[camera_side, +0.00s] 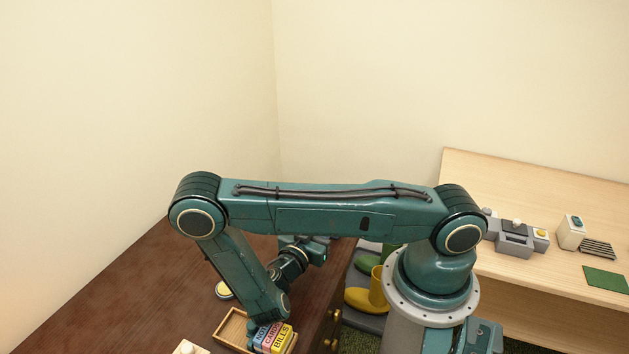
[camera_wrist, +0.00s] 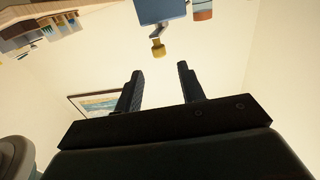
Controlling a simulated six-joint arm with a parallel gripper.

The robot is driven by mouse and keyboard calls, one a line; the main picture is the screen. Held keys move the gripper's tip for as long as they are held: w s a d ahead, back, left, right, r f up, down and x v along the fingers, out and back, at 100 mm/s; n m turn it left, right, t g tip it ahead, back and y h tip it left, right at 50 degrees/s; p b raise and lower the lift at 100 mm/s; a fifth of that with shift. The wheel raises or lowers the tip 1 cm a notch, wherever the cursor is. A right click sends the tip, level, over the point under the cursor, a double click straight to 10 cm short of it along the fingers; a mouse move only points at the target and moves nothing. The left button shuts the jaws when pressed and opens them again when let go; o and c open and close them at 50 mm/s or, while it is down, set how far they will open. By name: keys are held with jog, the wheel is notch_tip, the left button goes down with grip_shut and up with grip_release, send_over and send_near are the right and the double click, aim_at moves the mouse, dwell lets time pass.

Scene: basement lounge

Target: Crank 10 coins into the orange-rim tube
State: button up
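In the wrist view a blue box (camera_wrist: 160,10) is cut off by the top edge, with a yellow knob (camera_wrist: 158,49) on a short stem that looks like its crank. To its right is a grey-blue cylinder with an orange band (camera_wrist: 203,14), likely the orange-rim tube, also cut off. My gripper (camera_wrist: 160,70) is open and empty, with the knob in line beyond the gap between its fingers and apart from them. No coins can be made out. In the side view my arm hides the box and the tube, and my fingers cannot be made out.
The side view shows a dark wooden desk (camera_side: 120,290) with a wooden tray (camera_side: 232,327) and coloured boxes marked BILLS (camera_side: 282,338). Yellow boots (camera_side: 365,297) stand beside it. A pale table (camera_side: 540,185) at right holds a grey device (camera_side: 514,236). A framed picture (camera_wrist: 95,104) hangs behind.

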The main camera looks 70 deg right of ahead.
jog(key=shift+s+d, duration=0.2)
jog(key=shift+d, duration=1.75)
jog(key=shift+s+d, duration=0.15)
jog(key=shift+d, duration=1.8)
grip_shut()
